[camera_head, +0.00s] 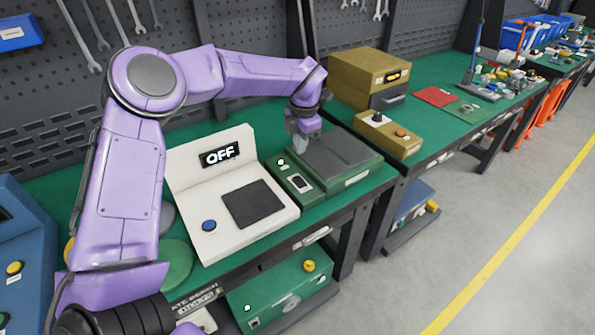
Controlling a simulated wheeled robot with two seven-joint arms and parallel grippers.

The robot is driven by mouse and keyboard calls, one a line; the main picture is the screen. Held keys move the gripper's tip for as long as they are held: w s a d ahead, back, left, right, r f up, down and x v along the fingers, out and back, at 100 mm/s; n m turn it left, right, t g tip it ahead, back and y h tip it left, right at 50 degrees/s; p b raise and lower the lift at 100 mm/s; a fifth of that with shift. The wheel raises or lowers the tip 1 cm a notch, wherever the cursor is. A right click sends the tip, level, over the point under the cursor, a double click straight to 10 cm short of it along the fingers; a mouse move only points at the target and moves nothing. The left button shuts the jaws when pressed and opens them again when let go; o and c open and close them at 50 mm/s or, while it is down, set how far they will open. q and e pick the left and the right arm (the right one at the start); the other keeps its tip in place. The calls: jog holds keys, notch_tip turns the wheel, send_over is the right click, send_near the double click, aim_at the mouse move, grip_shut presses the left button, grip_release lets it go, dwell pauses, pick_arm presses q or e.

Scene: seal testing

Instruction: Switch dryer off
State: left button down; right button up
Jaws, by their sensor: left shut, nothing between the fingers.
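No label in view marks which device is the dryer. A white device (213,178) on the green bench has a display (220,154) reading OFF, a dark square pad and a blue button (209,225). Right of it is a green device (350,179) with a dark top and a small front panel (296,182) bearing a pale round button and a dark switch-like part. My left gripper (300,142) points down, shut and empty, over the back left part of the green device. Whether it touches the device cannot be told. My right gripper is not in view.
A mustard-coloured device (362,68) with a lit display stands further along, with a low control box (388,133) in front. A blue device (25,245) is at the left edge. Wrenches hang on the pegboard (50,95). The floor at right is clear.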

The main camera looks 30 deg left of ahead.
aim_at(297, 179)
pick_arm(q)
jog(key=f+p, duration=0.1)
jog(key=f, duration=0.2)
jog(key=a+f, duration=0.1)
jog(key=f, duration=0.3)
jog(key=f+p, duration=0.1)
jog(key=f, duration=0.3)
jog(key=shift+w+a+f+p, duration=0.15)
jog(key=shift+w+f+p, duration=0.1)
jog(key=shift+w+p, duration=0.15)
jog(key=shift+s, duration=0.15)
jog(key=shift+f, duration=0.1)
